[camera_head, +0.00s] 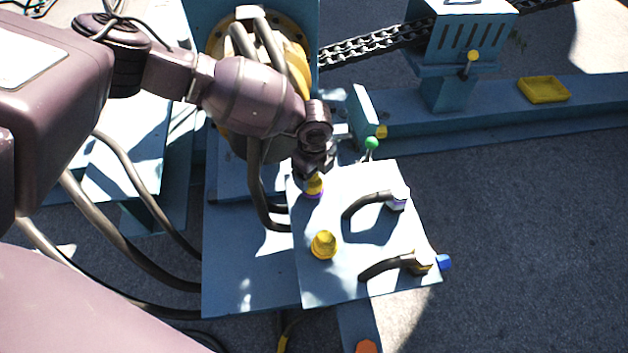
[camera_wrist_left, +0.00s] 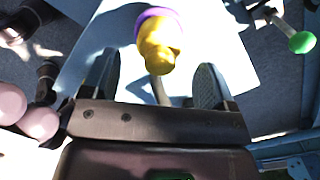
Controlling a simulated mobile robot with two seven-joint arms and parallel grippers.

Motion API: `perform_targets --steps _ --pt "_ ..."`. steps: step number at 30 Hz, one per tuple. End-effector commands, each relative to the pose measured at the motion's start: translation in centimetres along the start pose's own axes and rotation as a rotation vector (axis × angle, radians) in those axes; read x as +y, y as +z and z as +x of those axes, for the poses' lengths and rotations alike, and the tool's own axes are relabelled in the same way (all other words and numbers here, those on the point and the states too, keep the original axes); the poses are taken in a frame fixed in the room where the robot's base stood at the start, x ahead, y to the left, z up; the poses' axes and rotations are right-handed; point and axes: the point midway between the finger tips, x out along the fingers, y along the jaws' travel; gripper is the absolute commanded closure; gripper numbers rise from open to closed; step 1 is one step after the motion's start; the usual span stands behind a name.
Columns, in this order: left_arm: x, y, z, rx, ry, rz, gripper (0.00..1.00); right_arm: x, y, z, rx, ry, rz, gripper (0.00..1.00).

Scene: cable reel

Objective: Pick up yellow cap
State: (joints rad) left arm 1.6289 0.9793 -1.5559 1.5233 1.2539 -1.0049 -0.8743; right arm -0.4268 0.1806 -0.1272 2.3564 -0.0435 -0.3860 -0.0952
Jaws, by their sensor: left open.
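A yellow cap with a purple ring (camera_head: 314,186) stands near the back left corner of the pale blue panel (camera_head: 330,285). In the left wrist view the same yellow cap (camera_wrist_left: 160,42) shows at the top centre. My left gripper (camera_head: 312,170) is over this cap, partly hiding it in the head view. Its two fingers are apart, one on each side of the cap in the wrist view, and nothing is clamped; contact cannot be told. A second yellow cap (camera_head: 323,244) stands nearer the front of the panel, without a visible purple ring. My right gripper is not in view.
Two dark curved cables (camera_head: 372,202) (camera_head: 390,266) end in connectors on the panel's right half. A green knob (camera_head: 372,142) stands at its back edge, and a blue knob (camera_head: 444,262) at its right edge. A yellow tray (camera_head: 544,90) lies on the beam at the back right.

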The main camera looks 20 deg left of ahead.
Motion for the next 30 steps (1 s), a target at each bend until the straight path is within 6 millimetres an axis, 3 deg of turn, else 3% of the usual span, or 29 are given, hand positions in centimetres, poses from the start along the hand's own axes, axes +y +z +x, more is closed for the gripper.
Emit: perform_targets --steps 1,6,15,26,30 --pt "0.3 -0.1 1.6 0.003 0.011 0.001 0.20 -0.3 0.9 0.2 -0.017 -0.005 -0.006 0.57" --pt "0.3 -0.1 3.9 0.004 0.010 0.001 0.20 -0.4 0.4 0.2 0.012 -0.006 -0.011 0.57" --pt "0.1 -0.1 3.8 0.001 0.002 0.000 0.21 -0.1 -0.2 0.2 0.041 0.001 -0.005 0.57" --pt "0.2 -0.1 3.8 0.001 0.003 0.001 0.77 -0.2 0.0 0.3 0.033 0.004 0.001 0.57" --pt "0.2 -0.1 3.8 0.001 0.004 0.000 0.77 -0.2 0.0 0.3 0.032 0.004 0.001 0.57"
